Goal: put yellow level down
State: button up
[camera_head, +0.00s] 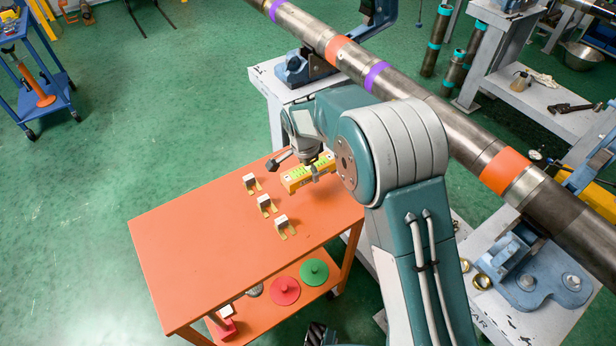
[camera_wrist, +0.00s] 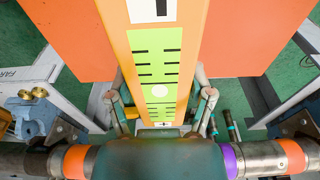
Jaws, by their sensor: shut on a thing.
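The yellow level (camera_head: 299,177) has green label patches and shows over the far right part of the orange cart top (camera_head: 190,230). My gripper (camera_head: 322,166) is shut on the level near its right end. In the wrist view the level (camera_wrist: 156,60) runs up the picture between the two fingers of my gripper (camera_wrist: 158,100). I cannot tell whether the level touches the cart top or is a little above it. Part of the level is hidden by my gripper.
Several small white blocks with yellow feet (camera_head: 265,203) stand on the cart top beside the level. A long steel pipe (camera_head: 420,100) with coloured bands crosses behind my arm. Red (camera_head: 285,290) and green (camera_head: 314,272) discs lie on the lower shelf. The cart top's left half is clear.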

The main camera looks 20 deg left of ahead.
aim_at(308, 178)
jog(key=shift+w+a+f, duration=0.25)
jog(key=shift+w+f, duration=0.1)
jog(key=shift+f, duration=0.15)
jog(key=shift+w+a+f, duration=0.2)
jog(key=shift+w+f, duration=0.15)
jog(key=shift+f, duration=0.1)
jog(key=shift+w+f, duration=0.15)
jog(key=shift+f, duration=1.5)
jog(key=shift+f, duration=0.1)
jog(key=o, duration=1.3)
